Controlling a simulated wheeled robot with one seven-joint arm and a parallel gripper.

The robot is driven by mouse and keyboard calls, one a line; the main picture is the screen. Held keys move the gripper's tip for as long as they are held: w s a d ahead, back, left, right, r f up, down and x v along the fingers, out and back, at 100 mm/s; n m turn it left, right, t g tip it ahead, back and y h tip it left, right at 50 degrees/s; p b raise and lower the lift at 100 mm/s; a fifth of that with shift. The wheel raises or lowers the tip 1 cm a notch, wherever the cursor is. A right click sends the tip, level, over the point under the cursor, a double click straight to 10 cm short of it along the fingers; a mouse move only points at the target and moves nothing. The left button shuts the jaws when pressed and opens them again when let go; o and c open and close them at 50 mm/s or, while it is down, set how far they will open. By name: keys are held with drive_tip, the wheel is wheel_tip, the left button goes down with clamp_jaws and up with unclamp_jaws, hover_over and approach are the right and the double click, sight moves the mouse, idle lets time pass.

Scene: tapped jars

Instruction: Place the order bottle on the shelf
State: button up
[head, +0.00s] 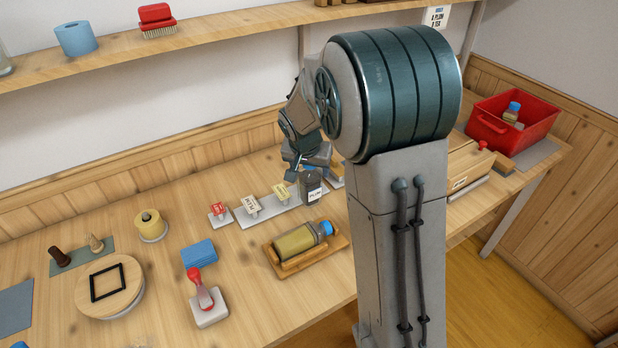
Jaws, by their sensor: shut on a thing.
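A bottle (299,242) with olive-yellow contents, a grey neck and a blue cap lies on its side in a wooden cradle tray (285,272) near the table's front edge. A dark container (312,190) with a white label, seemingly reading PLUM, is upright at the right end of a pale strip (265,213). My gripper (303,168) is at the top of this dark container and appears shut on it. The fingertips are small and partly hidden, so the exact grip is unclear. The wall shelf (215,45) runs along the back.
Small labelled taps or stamps (252,204) stand on the strip. A red-handled stamp (205,300), blue pad (198,253) and round wooden board (109,287) are at left. A red crate (530,115) holds another blue-capped bottle (512,111). My arm hides the table's middle right.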

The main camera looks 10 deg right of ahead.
drive_tip(key=shift+f, duration=2)
drive_tip(key=shift+f, duration=0.1)
drive_tip(key=o, duration=1.2)
drive_tip(key=shift+f, duration=0.1)
drive_tip(key=o, duration=0.4)
